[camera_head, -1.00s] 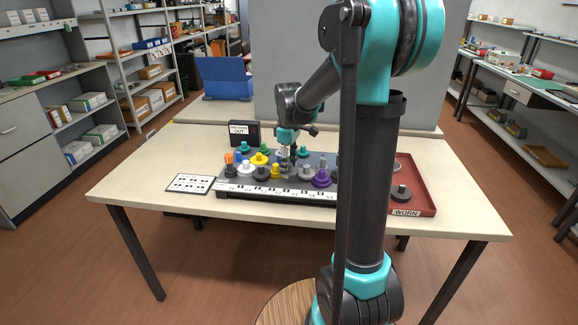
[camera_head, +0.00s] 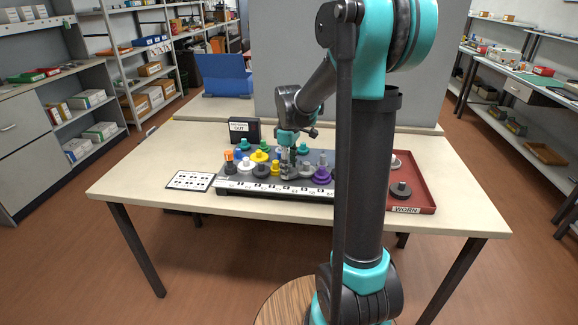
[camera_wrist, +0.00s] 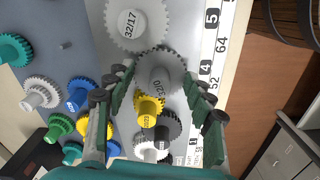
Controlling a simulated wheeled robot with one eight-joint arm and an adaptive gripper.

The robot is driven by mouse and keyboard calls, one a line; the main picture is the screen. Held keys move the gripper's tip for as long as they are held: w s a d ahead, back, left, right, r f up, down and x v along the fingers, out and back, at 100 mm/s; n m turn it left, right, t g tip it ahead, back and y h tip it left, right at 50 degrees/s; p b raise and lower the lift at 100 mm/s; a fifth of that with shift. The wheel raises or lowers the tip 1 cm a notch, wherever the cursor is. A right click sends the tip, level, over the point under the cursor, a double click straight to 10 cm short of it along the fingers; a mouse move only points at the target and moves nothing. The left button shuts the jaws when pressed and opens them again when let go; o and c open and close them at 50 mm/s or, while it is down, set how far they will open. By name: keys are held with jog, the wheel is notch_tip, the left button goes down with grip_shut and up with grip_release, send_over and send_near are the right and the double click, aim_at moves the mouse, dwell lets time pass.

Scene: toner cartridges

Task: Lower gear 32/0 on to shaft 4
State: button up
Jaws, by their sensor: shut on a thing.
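My gripper (camera_wrist: 157,88) points down over the gear board (camera_wrist: 85,55), its green-padded fingers shut on the grey toothed gear 32/0 (camera_wrist: 160,72). In the head view my gripper (camera_head: 289,160) is low over the board's front part, with the grey gear (camera_head: 291,173) just under it. The held gear is beside the printed 4 on the white number strip (camera_wrist: 207,62). Shaft 4 is hidden beneath the gear, and I cannot tell whether the gear is around it.
The pale gear 32/17 (camera_wrist: 130,22) is close beside the held gear. A yellow gear (camera_wrist: 150,110) and a dark gear (camera_wrist: 170,126) lie on the other side. A purple gear (camera_head: 322,174) stands to the right. The red WORN tray (camera_head: 425,192) is farther right.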

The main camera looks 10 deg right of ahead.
dwell(0.4)
jog(key=o, duration=1.2)
notch_tip(320, 180, up, 12)
jog(key=shift+f, duration=0.1)
